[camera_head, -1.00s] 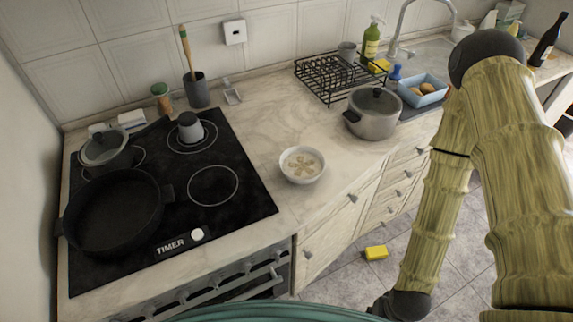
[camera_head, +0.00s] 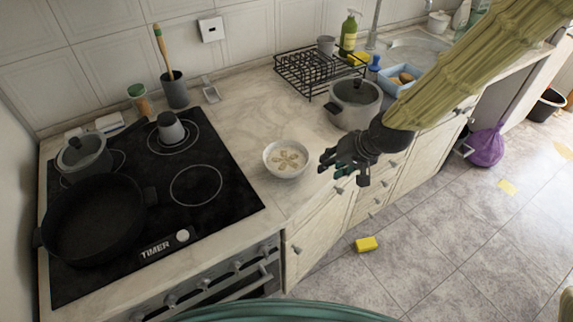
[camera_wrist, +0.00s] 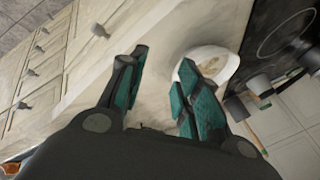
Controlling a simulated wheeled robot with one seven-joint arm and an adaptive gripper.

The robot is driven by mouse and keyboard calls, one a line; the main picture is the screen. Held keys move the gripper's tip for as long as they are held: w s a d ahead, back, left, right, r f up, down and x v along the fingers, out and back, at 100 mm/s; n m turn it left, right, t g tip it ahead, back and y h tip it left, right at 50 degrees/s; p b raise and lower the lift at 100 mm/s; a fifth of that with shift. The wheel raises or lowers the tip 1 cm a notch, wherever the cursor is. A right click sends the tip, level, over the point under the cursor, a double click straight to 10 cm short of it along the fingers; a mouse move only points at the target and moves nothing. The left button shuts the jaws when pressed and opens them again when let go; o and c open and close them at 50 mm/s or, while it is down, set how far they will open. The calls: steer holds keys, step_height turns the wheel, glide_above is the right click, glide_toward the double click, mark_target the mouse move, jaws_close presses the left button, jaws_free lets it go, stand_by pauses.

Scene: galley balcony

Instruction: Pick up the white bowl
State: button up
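The white bowl (camera_head: 287,159) stands upright on the marble counter between the cooktop and the lidded pot, with a pale petal-like pattern inside. In the wrist view the white bowl (camera_wrist: 214,64) is partly hidden behind the right-hand finger. My gripper (camera_head: 341,168) is just right of the bowl in the head view, apparently near the counter's front edge and apart from the bowl. In the wrist view my gripper (camera_wrist: 160,95) has its teal-padded fingers spread with nothing between them.
A lidded pot (camera_head: 354,104) stands right of the bowl, behind my wrist. A black cooktop (camera_head: 222,203) with a large pan (camera_head: 95,215) lies to the left. A dish rack (camera_head: 305,72) is at the back. Bare counter (camera_head: 252,105) lies behind the bowl.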

step_height(320, 180, up, 5)
steer(key=w+a, duration=0.1)
steer(key=w, duration=0.1)
steer(key=p, duration=0.1)
glide_toward(300, 161)
steer(key=shift+w+a+f+t+p, duration=0.1)
steer(key=shift+w+a+f+p, duration=0.1)
steer(key=shift+f+p, duration=0.3)
steer(key=shift+w+a+f+t+p, duration=0.1)
steer(key=shift+a+f+p, duration=0.1)
steer(key=shift+f, duration=0.45)
steer(key=shift+w+a+f+t+p, duration=0.1)
steer(key=shift+a+f+p, duration=0.1)
steer(key=shift+f+p, duration=0.3)
steer(key=shift+w+a+f, duration=0.2)
steer(key=shift+f, duration=0.4)
jaws_close()
